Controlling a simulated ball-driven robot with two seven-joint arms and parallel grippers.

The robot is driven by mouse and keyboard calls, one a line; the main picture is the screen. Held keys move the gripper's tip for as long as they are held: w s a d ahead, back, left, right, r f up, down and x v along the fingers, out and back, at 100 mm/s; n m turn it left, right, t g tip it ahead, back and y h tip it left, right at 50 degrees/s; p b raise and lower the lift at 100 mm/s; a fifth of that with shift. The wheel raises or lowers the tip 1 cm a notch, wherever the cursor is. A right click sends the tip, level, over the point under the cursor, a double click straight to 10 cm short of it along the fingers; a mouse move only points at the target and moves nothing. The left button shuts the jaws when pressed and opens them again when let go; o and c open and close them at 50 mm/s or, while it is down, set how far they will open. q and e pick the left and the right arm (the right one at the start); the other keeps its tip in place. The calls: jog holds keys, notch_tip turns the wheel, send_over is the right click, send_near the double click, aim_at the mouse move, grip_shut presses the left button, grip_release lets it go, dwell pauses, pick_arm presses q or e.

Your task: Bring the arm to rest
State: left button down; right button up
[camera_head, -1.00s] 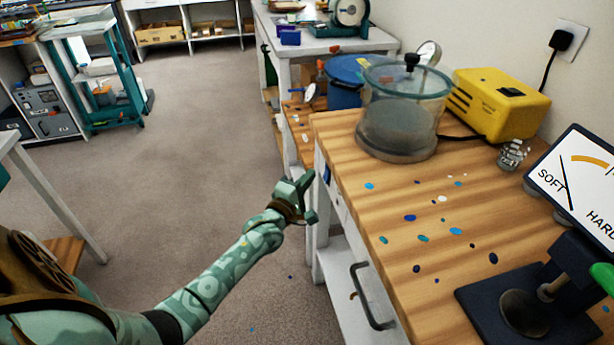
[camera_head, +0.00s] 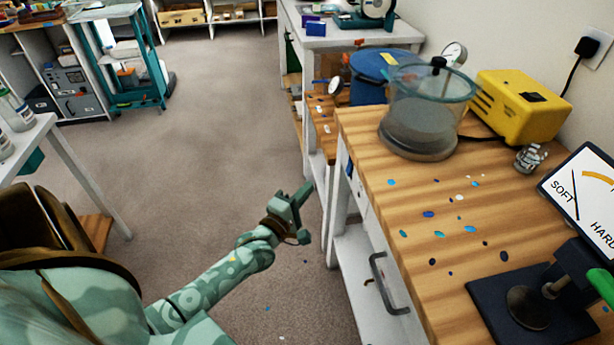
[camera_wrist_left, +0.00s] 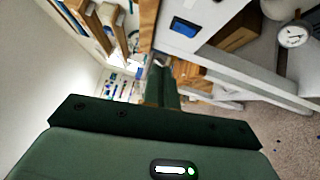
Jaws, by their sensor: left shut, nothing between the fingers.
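My left arm reaches in from the lower left in the head view. My left gripper (camera_head: 302,212) is shut and empty, over the floor just left of the wooden workbench (camera_head: 415,205). It is apart from the bench edge. In the left wrist view, the closed fingers (camera_wrist_left: 163,85) point away from the camera, with shelves and benches beyond them. My right gripper is not in view.
On the bench stand a clear lidded chamber (camera_head: 424,110), a yellow pump (camera_head: 520,105) and a SOFT/HARD gauge (camera_head: 580,195) with a dark-based press. A drawer handle (camera_head: 388,285) sticks out. Open floor (camera_head: 215,120) lies left of the bench.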

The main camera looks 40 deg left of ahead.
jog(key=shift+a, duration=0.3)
pick_arm(q)
jog(key=s+d+f+m+g, duration=0.1)
jog(key=s+f+m+g, duration=0.3)
jog(key=f, duration=0.5)
jog(key=s+d+f+m+g+h, duration=0.1)
jog(key=s+f+m+g, duration=0.1)
jog(key=s+f+m, duration=0.6)
jog(key=s+d+f+m+g, duration=0.1)
jog(key=s+f+m+g, duration=0.25)
jog(key=f, duration=0.65)
jog(key=s+d+f+m+g+p, duration=0.1)
jog(key=s+d+f+m+g, duration=0.1)
jog(key=s, duration=1)
jog(key=s+d+f+m+g+p, duration=0.1)
jog(key=s+d+f+m+g, duration=0.2)
jog(key=s, duration=0.9)
jog(key=s+d+f+m+g+p, duration=0.1)
jog(key=s+d+f+m+g, duration=0.1)
jog(key=s, duration=1)
notch_tip(320, 180, down, 3)
jog(key=shift+s+d+r+m+g+h, duration=0.1)
jog(key=shift+s+d+m+g+h, duration=0.2)
jog(key=shift+m+g, duration=0.65)
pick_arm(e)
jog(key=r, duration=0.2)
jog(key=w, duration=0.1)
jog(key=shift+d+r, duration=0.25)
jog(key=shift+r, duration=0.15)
